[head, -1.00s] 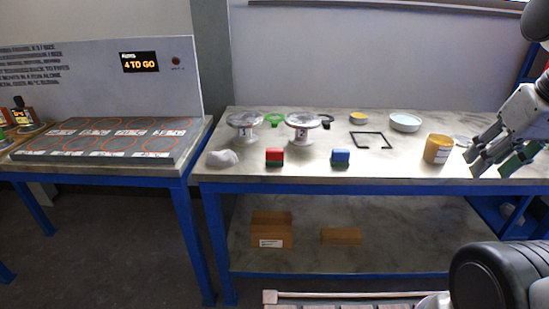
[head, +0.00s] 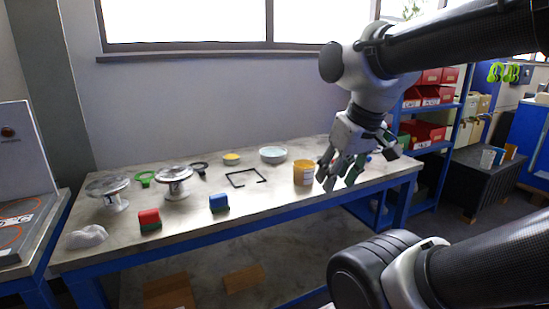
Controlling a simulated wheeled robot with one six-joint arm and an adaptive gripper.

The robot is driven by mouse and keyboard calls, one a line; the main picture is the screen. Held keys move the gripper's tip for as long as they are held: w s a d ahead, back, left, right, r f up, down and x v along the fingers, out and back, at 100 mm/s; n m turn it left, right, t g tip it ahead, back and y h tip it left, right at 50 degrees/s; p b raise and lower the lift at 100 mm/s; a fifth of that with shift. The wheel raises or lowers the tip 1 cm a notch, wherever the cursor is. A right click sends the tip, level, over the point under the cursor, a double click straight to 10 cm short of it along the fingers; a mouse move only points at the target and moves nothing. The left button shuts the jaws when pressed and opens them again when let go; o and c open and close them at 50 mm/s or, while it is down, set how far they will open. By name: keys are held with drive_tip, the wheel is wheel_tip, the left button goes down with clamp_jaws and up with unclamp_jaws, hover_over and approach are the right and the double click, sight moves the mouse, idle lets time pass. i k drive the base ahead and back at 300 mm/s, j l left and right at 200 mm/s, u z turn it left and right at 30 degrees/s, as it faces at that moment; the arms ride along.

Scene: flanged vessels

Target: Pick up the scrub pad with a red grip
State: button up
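The scrub pad with a red grip (head: 149,217) sits at the front left of the workbench (head: 120,243), a red block on a dark green pad. A similar pad with a blue grip (head: 219,201) sits to its right. My gripper (head: 341,182) hangs above the bench's right part, its fingers apart and pointing down, with nothing seen between them. It is well to the right of both pads and just right of a yellow tin.
Two flanged vessels (head: 174,182) (head: 108,191), a white cloth (head: 86,237), a green ring clamp (head: 145,177), a black frame (head: 246,178), a yellow tin (head: 303,173) and a white bowl (head: 273,154) stand on the bench. Red bins (head: 421,97) fill shelves at right.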

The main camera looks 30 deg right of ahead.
sight(149, 218)
drive_tip(key=i+j, duration=0.2)
drive_tip(key=j, duration=0.2)
drive_tip(key=i+j, duration=0.2)
drive_tip(key=j, duration=0.2)
drive_tip(key=i+j, duration=0.2)
drive_tip(key=j, duration=0.15)
